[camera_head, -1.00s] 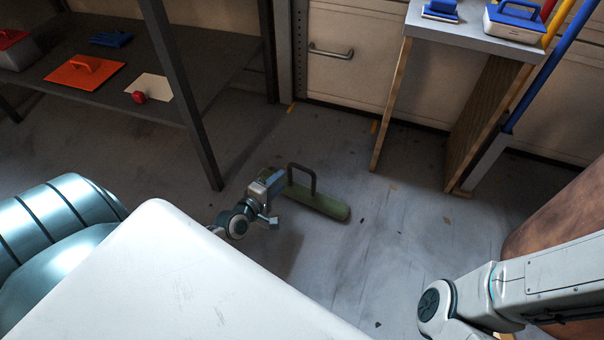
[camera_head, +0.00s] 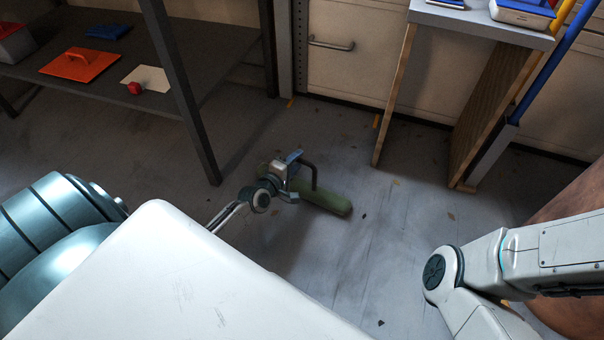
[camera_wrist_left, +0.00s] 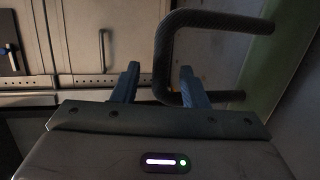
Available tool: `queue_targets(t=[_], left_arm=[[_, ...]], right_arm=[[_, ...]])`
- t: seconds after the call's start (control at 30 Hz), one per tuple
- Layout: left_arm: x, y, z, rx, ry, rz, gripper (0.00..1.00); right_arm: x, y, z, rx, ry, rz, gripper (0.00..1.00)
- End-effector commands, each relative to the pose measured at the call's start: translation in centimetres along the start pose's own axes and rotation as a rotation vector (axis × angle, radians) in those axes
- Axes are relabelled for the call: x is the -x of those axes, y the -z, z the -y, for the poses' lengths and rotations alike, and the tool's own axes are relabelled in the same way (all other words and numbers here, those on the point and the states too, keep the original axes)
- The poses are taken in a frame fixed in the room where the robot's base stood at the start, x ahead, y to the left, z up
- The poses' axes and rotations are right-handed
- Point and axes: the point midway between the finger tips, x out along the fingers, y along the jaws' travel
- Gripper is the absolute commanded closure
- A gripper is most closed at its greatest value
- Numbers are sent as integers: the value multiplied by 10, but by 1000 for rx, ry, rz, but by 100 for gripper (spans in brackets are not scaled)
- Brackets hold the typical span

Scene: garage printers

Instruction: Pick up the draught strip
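The draught strip (camera_head: 325,198) is a long green bar with a dark loop handle, lying on the floor in the head view. In the left wrist view its green body (camera_wrist_left: 270,70) runs along the right side. My left gripper (camera_head: 292,163) is at the handle (camera_head: 314,172) and hides part of it and of the strip. In the left wrist view the left gripper (camera_wrist_left: 160,78) has its blue fingers apart. The handle's bar (camera_wrist_left: 165,50) shows in the gap between them; I cannot tell whether they touch it. My right gripper is out of view.
A dark shelf at left holds an orange lidded plate (camera_head: 80,65), a white plate (camera_head: 153,78) with a red knob, and a blue item (camera_head: 107,32). A wooden-legged table (camera_head: 480,22) stands at upper right before drawers (camera_head: 350,70).

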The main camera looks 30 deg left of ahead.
Motion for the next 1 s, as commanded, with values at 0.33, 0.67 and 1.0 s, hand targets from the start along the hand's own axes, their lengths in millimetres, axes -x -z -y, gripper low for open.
queue_targets(t=[0.33, 0.67, 1.0], left_arm=[[-18, 0, 1, 1, 1, 0, 60], [-18, 0, 1, 0, 1, 0, 100], [-18, 0, 1, 0, 1, 0, 100]], right_arm=[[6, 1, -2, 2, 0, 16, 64], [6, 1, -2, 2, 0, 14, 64], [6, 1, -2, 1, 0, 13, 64]])
